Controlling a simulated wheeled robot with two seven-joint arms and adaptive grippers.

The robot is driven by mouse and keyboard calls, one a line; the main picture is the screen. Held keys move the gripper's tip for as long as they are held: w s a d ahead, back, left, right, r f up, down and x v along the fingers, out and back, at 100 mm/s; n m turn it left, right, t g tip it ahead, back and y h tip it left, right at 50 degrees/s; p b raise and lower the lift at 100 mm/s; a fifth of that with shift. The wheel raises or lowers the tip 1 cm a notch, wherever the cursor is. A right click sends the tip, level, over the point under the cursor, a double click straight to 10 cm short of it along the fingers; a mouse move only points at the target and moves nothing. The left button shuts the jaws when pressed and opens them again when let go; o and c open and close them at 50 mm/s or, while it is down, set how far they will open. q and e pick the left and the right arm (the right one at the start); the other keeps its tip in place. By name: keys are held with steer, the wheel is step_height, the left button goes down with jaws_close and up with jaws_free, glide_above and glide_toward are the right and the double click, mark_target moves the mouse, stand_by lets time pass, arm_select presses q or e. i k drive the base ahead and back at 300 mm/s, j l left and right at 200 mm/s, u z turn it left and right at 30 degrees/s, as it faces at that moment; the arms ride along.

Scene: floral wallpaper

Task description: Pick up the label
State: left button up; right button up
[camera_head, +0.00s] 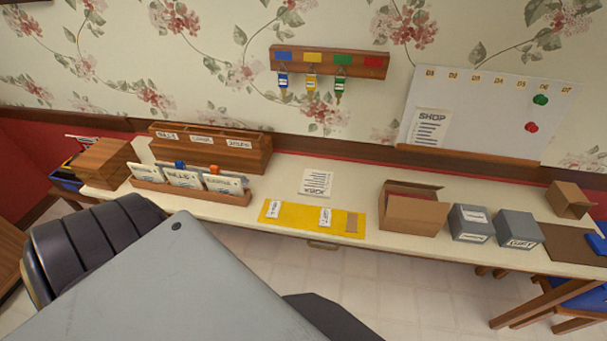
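A yellow mat (299,219) lies flat near the front edge of the long white table. On it are a small white label (273,210) at the left, another white label (325,217) right of the middle, and a plain brown patch (351,224) at the right end. The writing on both labels is too small to read. Neither of my grippers shows in the head view. A large grey surface and dark segmented parts fill the lower left and hide part of the table's front edge and the floor.
Behind the mat lies a printed sheet (316,183). Left are a card rack (190,190) and a wooden sorter (210,148). Right are an open cardboard box (413,208) and two grey boxes (471,223) (519,230). Keys hang from a wall rack (330,62) beside a whiteboard (485,115).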

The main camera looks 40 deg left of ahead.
mark_target(325, 219)
steer(key=j+u, duration=0.1)
steer(key=u, duration=0.85)
steer(key=k+j+z, duration=0.1)
steer(key=z, duration=1.4)
steer(key=u, duration=1.45)
steer(key=k, duration=0.05)
